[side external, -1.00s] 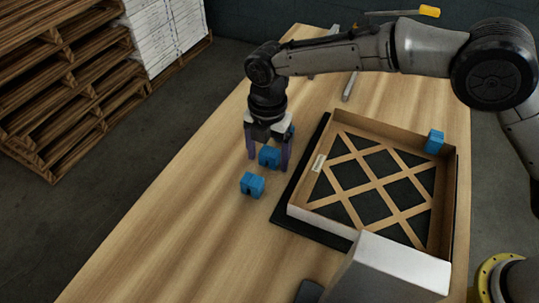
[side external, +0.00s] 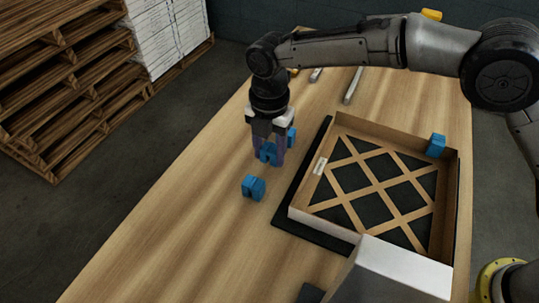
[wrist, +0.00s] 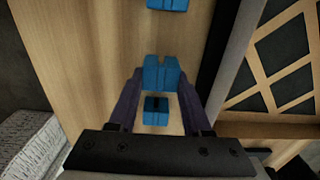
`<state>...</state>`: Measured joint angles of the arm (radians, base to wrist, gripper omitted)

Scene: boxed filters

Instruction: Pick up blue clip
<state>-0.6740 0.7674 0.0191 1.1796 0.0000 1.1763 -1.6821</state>
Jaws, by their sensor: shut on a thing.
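My gripper (side external: 268,155) points down over the table, with its purple fingers closed on a blue clip (side external: 267,153). In the wrist view this clip (wrist: 161,73) sits between the fingertips (wrist: 160,80). I cannot tell whether it still touches the table. A second blue clip (side external: 253,188) lies on the table in front of the gripper. A third blue clip (side external: 291,138) is just behind the gripper, partly hidden by it. Two other clips show in the wrist view, one below the held one (wrist: 156,111) and one at the top edge (wrist: 167,4).
An open cardboard box (side external: 297,216) with a lattice-covered dark filter stands on a black mat (side external: 283,217) to the right. Another blue clip (side external: 436,146) sits on its far right rim. Tools (side external: 353,86) lie at the back. The table's left side is clear.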

